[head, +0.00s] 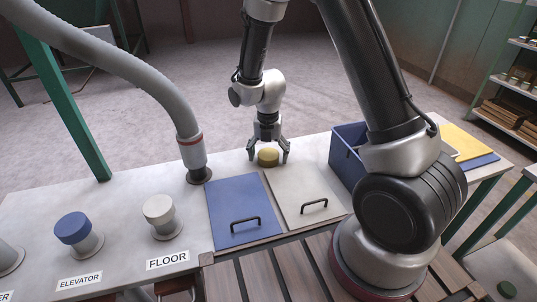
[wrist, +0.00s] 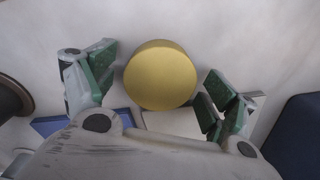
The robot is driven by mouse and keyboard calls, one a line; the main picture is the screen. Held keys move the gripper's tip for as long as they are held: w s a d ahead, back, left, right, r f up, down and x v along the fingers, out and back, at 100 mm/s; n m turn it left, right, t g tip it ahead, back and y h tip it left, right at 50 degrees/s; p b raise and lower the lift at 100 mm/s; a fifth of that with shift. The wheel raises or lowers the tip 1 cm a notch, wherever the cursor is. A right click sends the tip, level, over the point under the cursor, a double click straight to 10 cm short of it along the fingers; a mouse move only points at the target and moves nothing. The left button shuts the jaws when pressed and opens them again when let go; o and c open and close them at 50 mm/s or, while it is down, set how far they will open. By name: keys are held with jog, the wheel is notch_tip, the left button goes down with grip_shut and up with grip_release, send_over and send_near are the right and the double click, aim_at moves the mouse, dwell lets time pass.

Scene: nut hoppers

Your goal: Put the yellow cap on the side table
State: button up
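The yellow cap (head: 268,157) sits on the white counter just behind the white hatch lid. My gripper (head: 268,152) is above it, pointing down, with its fingers spread on either side. In the wrist view the round yellow top of the cap (wrist: 161,75) lies between the open green-padded fingers (wrist: 160,88), with a gap on both sides. The cap's underside is hidden. I cannot tell for sure which surface is the side table; a separate green-framed table shows partly at the right edge (head: 490,222).
A blue lid (head: 238,208) and a white lid (head: 305,190), both with black handles, lie in front. A grey hose (head: 190,150) stands left of my gripper, a blue bin (head: 347,150) right. Blue (head: 72,228) and white (head: 158,209) caps top posts at the left.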

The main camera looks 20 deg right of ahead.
aim_at(269, 154)
notch_tip(269, 154, up, 12)
jog(key=s+d+r+m+t, duration=0.1)
jog(key=s+d+r+m, duration=0.3)
jog(key=r+m, duration=0.3)
jog(key=s+d+r+m+t, duration=0.1)
jog(key=s+d+r+m, duration=0.3)
jog(key=r+m, duration=0.2)
jog(key=s+d+r+m+t, duration=0.1)
jog(key=s+d+r+m, duration=0.2)
jog(key=s+m, duration=0.5)
jog(key=s+d+r+m+t, duration=0.1)
jog(key=s+d+r+m, duration=0.2)
jog(key=s+m, duration=0.4)
jog(key=d+m, duration=0.1)
jog(key=m, duration=0.2)
jog(key=shift+s, duration=0.35)
